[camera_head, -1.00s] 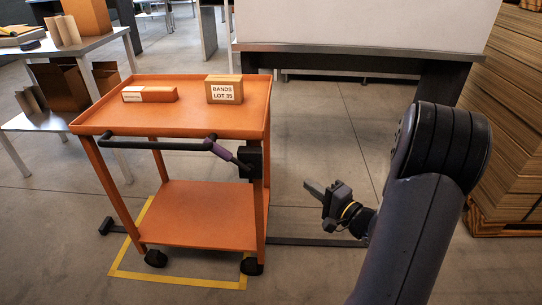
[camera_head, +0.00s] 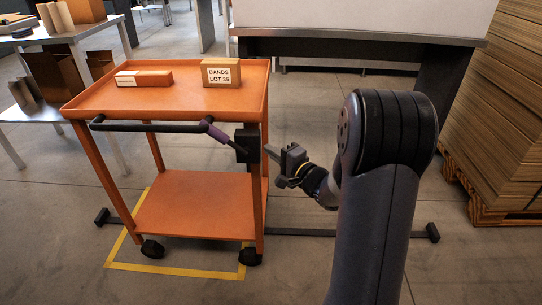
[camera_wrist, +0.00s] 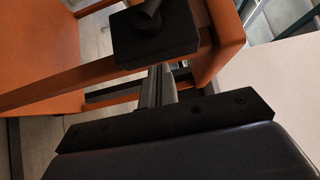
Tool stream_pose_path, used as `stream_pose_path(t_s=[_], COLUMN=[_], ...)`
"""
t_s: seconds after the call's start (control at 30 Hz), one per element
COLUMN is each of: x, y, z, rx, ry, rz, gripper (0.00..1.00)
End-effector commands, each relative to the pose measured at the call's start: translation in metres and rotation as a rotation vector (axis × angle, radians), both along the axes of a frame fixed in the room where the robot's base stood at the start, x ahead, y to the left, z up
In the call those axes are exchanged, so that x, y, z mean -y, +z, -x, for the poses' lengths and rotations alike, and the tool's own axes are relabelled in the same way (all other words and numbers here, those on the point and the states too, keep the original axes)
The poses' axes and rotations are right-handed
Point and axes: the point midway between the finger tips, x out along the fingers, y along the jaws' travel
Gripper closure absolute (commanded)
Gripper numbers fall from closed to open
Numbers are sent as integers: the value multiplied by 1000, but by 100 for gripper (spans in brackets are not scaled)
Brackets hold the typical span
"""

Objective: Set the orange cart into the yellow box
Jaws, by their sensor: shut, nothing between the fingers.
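The orange cart (camera_head: 190,207) is a two-shelf trolley with a dark push bar (camera_head: 150,127). It stands largely over the yellow box (camera_head: 180,271), a taped outline on the floor. The front left caster (camera_head: 152,249) is inside the outline; the front right caster (camera_head: 250,257) is at its right line. A black block (camera_head: 247,146) is on the cart's front right post. My gripper (camera_head: 270,152) is shut and empty, its fingertips close beside that block. In the wrist view the fingers (camera_wrist: 160,85) point at the black block (camera_wrist: 152,32); contact is unclear.
A labelled carton (camera_head: 221,73) and a smaller box (camera_head: 144,78) lie on the cart's top. A dark floor bar (camera_head: 310,233) runs behind the cart. A workbench (camera_head: 350,40) is behind, stacked cardboard (camera_head: 505,120) at right, a side table (camera_head: 70,38) at left.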

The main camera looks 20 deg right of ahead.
Motion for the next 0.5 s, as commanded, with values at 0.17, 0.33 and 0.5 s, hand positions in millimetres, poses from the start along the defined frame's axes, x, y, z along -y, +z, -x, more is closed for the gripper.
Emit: stream_pose_path(t_s=[0.17,0.33,0.5], x=[-4,-4,-8], y=[0,0,1], z=[-1,-1,-2], rx=[-1,-1,0], ry=[-2,-2,1], rz=[0,0,0], gripper=[100,100,100])
